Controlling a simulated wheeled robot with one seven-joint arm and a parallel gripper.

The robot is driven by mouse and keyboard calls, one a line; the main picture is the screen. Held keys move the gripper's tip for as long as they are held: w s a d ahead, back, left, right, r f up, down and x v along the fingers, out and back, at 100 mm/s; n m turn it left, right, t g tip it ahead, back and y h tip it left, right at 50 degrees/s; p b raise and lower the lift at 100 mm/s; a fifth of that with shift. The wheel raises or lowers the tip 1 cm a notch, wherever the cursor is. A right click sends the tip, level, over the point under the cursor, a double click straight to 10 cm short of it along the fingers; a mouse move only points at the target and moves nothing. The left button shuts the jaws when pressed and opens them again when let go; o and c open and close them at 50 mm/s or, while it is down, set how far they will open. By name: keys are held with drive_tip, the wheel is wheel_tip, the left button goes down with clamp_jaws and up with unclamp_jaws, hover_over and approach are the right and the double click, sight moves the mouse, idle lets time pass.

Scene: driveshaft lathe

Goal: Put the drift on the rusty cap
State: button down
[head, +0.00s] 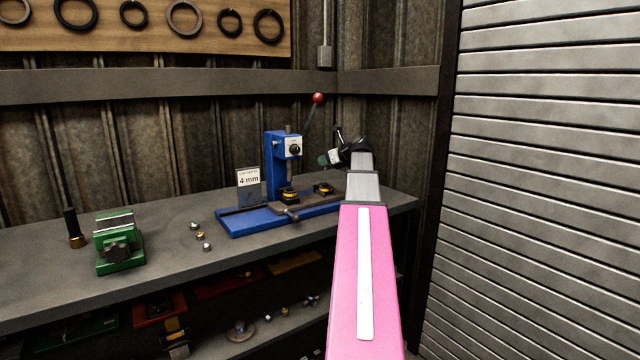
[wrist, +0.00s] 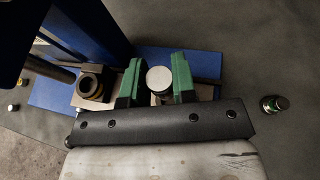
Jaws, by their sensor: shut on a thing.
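My gripper (head: 328,159) is above the right part of the blue press's base, seen from the side in the head view. In the wrist view its green fingers (wrist: 157,82) are shut on a round piece with a flat silver top (wrist: 159,78), which looks like the drift. A dark part shows just below that top; whether the piece touches anything underneath is hidden. A black and yellow ringed part (head: 323,187) lies below my gripper on the press. A similar ringed part (head: 289,195) sits under the press ram and in the wrist view (wrist: 93,84). I cannot tell which cap is rusty.
The blue press (head: 277,165) with a red-knobbed lever stands at the bench's back. A "4 mm" sign (head: 249,180), several small caps (head: 200,235), a green vise (head: 119,240) and a dark brass-based cylinder (head: 72,227) are left.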

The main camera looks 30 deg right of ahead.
wheel_tip(320, 180, down, 7)
drive_tip(key=shift+f, duration=0.2)
idle(0.4)
drive_tip(key=c, duration=0.9)
unclamp_jaws()
drive_tip(key=shift+f, duration=0.1)
drive_tip(key=v, duration=1.2)
drive_tip(key=shift+r, duration=0.25)
